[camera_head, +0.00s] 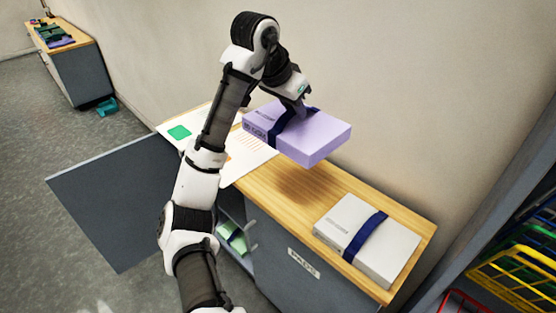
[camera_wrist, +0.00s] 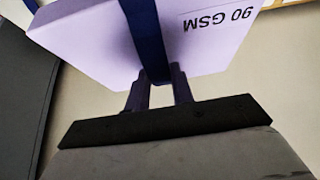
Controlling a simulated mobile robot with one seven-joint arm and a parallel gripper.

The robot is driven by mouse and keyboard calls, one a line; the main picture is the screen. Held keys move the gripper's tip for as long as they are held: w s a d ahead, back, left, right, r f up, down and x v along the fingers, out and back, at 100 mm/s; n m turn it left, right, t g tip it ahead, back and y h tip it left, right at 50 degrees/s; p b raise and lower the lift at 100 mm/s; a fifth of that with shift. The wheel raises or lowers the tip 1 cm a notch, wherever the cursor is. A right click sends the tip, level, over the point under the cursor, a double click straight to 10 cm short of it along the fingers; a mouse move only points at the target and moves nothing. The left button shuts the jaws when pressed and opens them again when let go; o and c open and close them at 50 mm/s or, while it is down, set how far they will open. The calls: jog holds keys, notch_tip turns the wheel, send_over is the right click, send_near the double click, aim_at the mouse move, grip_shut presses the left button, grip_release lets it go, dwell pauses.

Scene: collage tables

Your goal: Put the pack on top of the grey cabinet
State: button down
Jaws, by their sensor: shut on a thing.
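A lilac pack (camera_head: 325,143) with a dark blue band hangs above the wooden top of a grey cabinet labelled "PADS" (camera_head: 275,245). My gripper (camera_head: 298,108) is shut on the pack at its blue band. In the wrist view my gripper (camera_wrist: 160,92) has its two fingers at the band, and the pack (camera_wrist: 85,45) shows "90 GSM" print. The pack's shadow falls on the wood below, with a gap between. Another grey cabinet (camera_head: 82,75) with a wooden top stands far off at the upper left.
A white pack (camera_head: 345,225) with a blue band lies on the near right of the wooden top. Printed sheets (camera_head: 250,165) lie at its far end. A dark flat panel (camera_head: 115,200) juts out left. Coloured wire racks (camera_head: 515,275) stand at right. The wall runs close behind.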

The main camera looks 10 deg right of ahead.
aim_at(272, 145)
jog(key=shift+w+d+f, duration=0.1)
jog(key=shift+d+f, duration=0.05)
jog(key=shift+f, duration=0.1)
notch_tip(272, 145, down, 19)
jog(key=shift+f+p, duration=0.15)
jog(key=shift+p, duration=1.1)
jog(key=c, duration=1.6)
grip_release()
jog(key=shift+f, duration=0.2)
jog(key=o, duration=0.4)
jog(key=shift+r, duration=0.1)
jog(key=b+v, duration=0.2)
jog(key=v, duration=1)
jog(key=shift+r, duration=0.1)
